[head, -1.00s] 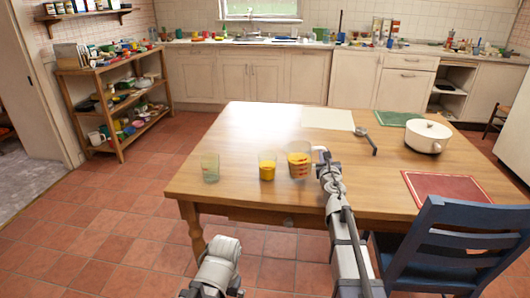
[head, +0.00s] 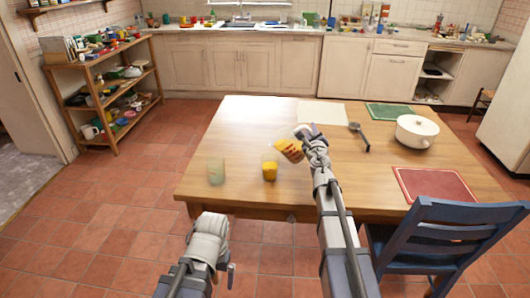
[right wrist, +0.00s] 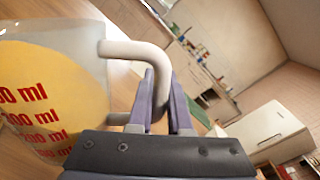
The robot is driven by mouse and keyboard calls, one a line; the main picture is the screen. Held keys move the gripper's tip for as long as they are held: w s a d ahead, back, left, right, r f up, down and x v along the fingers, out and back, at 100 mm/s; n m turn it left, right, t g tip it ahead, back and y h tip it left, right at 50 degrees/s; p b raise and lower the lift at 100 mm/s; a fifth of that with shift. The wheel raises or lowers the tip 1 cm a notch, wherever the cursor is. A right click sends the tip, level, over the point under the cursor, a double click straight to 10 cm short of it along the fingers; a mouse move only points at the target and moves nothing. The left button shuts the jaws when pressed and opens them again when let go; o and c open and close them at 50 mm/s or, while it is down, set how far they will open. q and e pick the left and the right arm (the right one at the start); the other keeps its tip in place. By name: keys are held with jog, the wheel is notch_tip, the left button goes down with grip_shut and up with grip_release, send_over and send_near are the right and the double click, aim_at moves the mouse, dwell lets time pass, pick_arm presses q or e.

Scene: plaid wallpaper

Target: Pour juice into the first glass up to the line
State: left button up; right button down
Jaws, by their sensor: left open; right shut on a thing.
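A clear measuring jug (head: 288,150) with yellow juice and red marks is held tilted above the table, just up and right of the juice glass. In the right wrist view the jug (right wrist: 45,95) shows red "ml" marks and a pale handle (right wrist: 140,52). My right gripper (head: 312,143) is shut on that handle. One glass (head: 269,169) holds yellow juice. Another glass (head: 216,172), pale green and seemingly empty, stands to its left. No stream shows, and no fill line can be made out. My left gripper (head: 212,245) is open, low before the table's front edge.
The wooden table (head: 235,128) also holds a white pot (head: 416,131), a grey ladle (head: 360,136), a cream mat (head: 322,113), a green mat (head: 389,115) and a red mat (head: 434,185). A blue chair (head: 440,240) stands at the front right.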

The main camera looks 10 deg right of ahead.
jog(key=shift+d, duration=0.15)
pick_arm(q)
jog(key=shift+a+r, duration=0.1)
jog(key=shift+a, duration=0.1)
pick_arm(e)
jog(key=shift+a+n, duration=0.25)
jog(key=shift+n, duration=0.15)
pick_arm(q)
jog(key=shift+a, duration=0.1)
pick_arm(e)
jog(key=shift+w+a+r, duration=0.1)
dwell(1.1)
